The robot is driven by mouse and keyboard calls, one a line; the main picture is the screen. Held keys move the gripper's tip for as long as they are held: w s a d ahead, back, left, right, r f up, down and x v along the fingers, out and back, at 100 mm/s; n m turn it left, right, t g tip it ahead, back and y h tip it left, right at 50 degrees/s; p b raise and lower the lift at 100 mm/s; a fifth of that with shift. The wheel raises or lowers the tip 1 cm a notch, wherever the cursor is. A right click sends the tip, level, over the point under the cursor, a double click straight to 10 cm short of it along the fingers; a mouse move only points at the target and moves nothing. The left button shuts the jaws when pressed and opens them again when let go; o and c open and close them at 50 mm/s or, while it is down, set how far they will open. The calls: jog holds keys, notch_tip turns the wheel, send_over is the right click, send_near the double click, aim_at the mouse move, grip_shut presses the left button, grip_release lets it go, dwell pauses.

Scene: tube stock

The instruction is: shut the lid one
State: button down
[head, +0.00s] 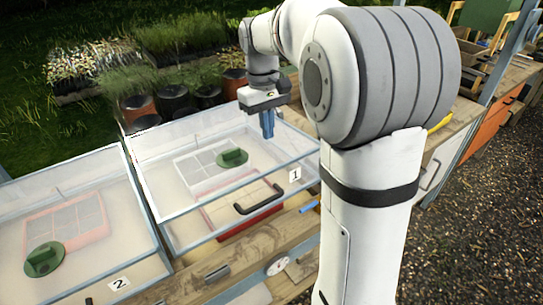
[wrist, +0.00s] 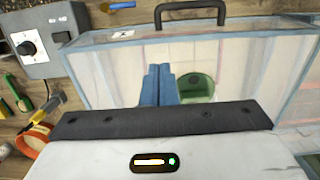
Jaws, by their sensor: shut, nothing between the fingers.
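Lid one (head: 222,188) is a clear pane in a pale blue frame, with a "1" label and a black handle (head: 259,199) at its front edge. It lies over its box, sloping toward the front; I cannot tell whether it is fully seated. My gripper (head: 268,136) is shut and empty, its blue fingers pointing down above the rear right part of lid one. In the wrist view the fingers (wrist: 159,72) show over the pane, apart from the handle (wrist: 190,10). I cannot tell whether they touch the pane.
A green round object (head: 232,158) and a white tray show through lid one. Frame two (head: 75,225) stands to the left, with a green object inside. A grey control box (wrist: 38,38) sits beside frame one. Potted plants stand behind; gravel lies right.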

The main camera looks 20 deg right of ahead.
aim_at(271, 170)
jog(key=f, duration=0.6)
jog(key=s+f, duration=0.1)
jog(key=f, duration=0.2)
jog(key=shift+s+f+p, duration=0.1)
jog(key=shift+f+p, duration=0.1)
jog(key=shift+p, duration=0.2)
